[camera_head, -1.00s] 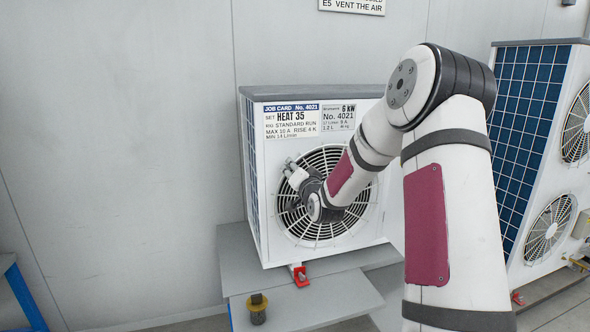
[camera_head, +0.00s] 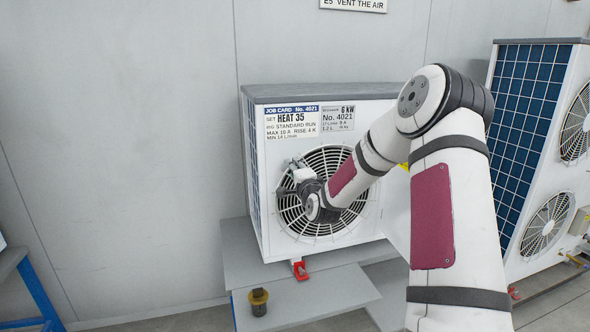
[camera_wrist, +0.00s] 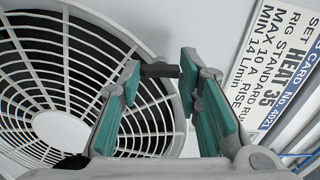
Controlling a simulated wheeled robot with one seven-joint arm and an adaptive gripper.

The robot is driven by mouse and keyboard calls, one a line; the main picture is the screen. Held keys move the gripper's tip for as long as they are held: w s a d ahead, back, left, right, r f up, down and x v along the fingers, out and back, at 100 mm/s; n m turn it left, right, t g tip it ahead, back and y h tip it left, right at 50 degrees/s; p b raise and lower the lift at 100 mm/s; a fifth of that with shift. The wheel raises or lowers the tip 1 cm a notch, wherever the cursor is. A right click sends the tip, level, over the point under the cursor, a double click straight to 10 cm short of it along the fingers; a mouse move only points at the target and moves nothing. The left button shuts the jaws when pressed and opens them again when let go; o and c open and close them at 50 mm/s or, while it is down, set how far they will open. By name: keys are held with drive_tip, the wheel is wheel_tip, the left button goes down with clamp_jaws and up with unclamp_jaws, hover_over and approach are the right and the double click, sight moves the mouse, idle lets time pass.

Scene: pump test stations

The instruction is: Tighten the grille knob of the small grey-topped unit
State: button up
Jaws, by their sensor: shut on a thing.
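The small grey-topped unit (camera_head: 322,93) stands against the wall, its white front carrying a round fan grille (camera_head: 325,225). My gripper (camera_head: 294,178) is at the grille's upper left edge in the head view. In the wrist view, my gripper's teal-padded fingers (camera_wrist: 160,66) are shut on a dark bar-shaped grille knob (camera_wrist: 160,71) at the grille's rim. The grille (camera_wrist: 22,75) fills the left of that view. The knob cannot be made out in the head view, where my gripper covers it.
A job card (camera_head: 291,121) is on the unit's upper front. A grey ledge (camera_head: 340,300) below carries a yellow-collared dark fitting (camera_head: 258,301); a red clamp (camera_head: 300,270) is at the unit's foot. A taller unit (camera_head: 527,125) stands right. Wall space at left is free.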

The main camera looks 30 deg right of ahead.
drive_tip(key=shift+m, duration=0.3)
drive_tip(key=o, duration=1.1)
drive_tip(key=shift+o, duration=0.2)
drive_tip(key=v, duration=1.2)
